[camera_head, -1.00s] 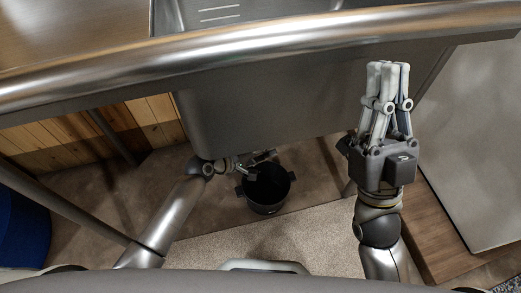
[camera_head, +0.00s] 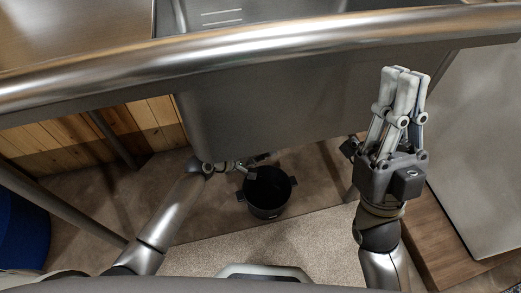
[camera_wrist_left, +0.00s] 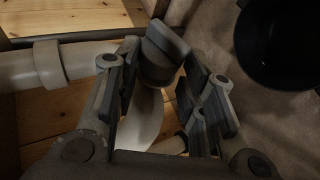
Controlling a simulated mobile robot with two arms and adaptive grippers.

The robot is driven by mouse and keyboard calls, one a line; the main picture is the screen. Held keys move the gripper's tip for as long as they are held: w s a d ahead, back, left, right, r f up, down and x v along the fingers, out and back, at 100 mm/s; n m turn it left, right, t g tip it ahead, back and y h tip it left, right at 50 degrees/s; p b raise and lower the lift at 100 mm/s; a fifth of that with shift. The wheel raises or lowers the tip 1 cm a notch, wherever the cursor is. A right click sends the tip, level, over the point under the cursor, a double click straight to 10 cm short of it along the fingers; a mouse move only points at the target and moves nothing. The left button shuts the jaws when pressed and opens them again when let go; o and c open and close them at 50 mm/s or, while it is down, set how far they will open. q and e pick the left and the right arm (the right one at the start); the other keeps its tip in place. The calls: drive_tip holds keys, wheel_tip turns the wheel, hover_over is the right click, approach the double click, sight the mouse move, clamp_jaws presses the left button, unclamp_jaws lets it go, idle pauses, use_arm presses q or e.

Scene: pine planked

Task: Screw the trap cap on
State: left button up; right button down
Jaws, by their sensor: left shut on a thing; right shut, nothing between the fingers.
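My left gripper (camera_head: 250,163) reaches in low under the sink, and only part of it shows in the head view. In the left wrist view its fingers are shut on the dark grey trap cap (camera_wrist_left: 162,50), which sits between the fingertips. A pale rounded trap part (camera_wrist_left: 145,118) shows behind the fingers. I cannot tell whether the cap touches it. My right gripper (camera_head: 402,82) is shut and empty, raised in front of the sink's right part, fingers pointing up and away.
A black bucket (camera_head: 268,207) with side handles stands on the floor just right of my left gripper. A white pipe (camera_wrist_left: 58,65) with a collar runs near planked wood. The steel sink (camera_head: 270,110) and its front rail (camera_head: 250,45) hang above. A blue container (camera_head: 22,232) stands far left.

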use_arm(q)
drive_tip(key=o, duration=0.7)
drive_tip(key=shift+f, duration=0.15)
drive_tip(key=shift+c, duration=0.2)
drive_tip(key=o, duration=0.4)
drive_tip(key=shift+c, duration=0.2)
drive_tip(key=shift+a, duration=0.1)
drive_tip(key=v, duration=1.2)
